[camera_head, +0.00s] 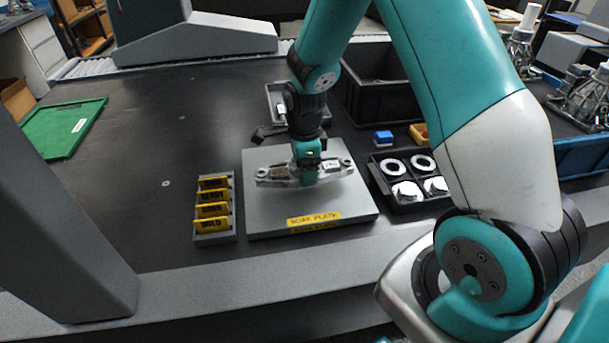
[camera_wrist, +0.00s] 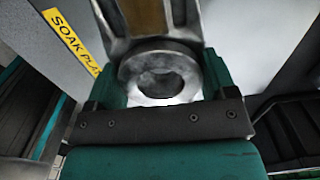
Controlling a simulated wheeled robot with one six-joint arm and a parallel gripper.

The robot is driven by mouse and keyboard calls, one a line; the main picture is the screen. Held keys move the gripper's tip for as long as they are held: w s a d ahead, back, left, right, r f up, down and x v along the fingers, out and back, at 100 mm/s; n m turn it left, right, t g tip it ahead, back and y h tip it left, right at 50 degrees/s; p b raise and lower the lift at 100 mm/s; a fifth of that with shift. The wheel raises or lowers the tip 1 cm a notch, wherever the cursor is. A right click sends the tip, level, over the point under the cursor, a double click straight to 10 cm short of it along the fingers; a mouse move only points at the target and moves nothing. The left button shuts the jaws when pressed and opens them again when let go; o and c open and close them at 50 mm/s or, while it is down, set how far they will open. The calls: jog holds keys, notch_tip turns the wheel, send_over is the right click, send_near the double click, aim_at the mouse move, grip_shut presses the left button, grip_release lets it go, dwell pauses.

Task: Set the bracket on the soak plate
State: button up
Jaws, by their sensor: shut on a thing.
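The bracket (camera_head: 275,175) is a grey metal part with a round boss at its end. My gripper (camera_head: 308,176) is shut on its middle, from above. In the wrist view the bracket (camera_wrist: 160,75) sits between the fingers, its ring-shaped boss toward the camera. The soak plate (camera_head: 280,215) is a flat grey slab with a yellow label on its front edge. The bracket is over the soak plate, roughly level. I cannot tell whether it touches the plate. The plate also shows in the wrist view (camera_wrist: 50,60), with its yellow label at the left.
A grey rack with yellow tags (camera_head: 214,238) stands left of the plate. A black tray with white rings (camera_head: 408,208) stands close on the right. A black bin (camera_head: 350,108), a small grey tray (camera_head: 272,92) and a blue block (camera_head: 383,137) lie behind. The table's left is mostly clear beside a green board (camera_head: 70,125).

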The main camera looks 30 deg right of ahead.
jog(key=shift+f, duration=1.55)
jog(key=o, duration=1.2)
jog(key=shift+f, duration=0.15)
notch_tip(320, 180, up, 12)
jog(key=s+a+r+n+y, duration=0.2)
jog(key=s+a+r+n, duration=0.4)
jog(key=s+n, duration=0.5)
jog(key=s+a+r+n+y, duration=0.2)
jog(key=s+a+r+n, duration=0.5)
jog(key=n, duration=1.1)
jog(key=s+a, duration=0.4)
jog(key=shift+s+a+r+n, duration=0.15)
jog(key=shift+s+r+n, duration=0.05)
jog(key=shift+s+n, duration=0.2)
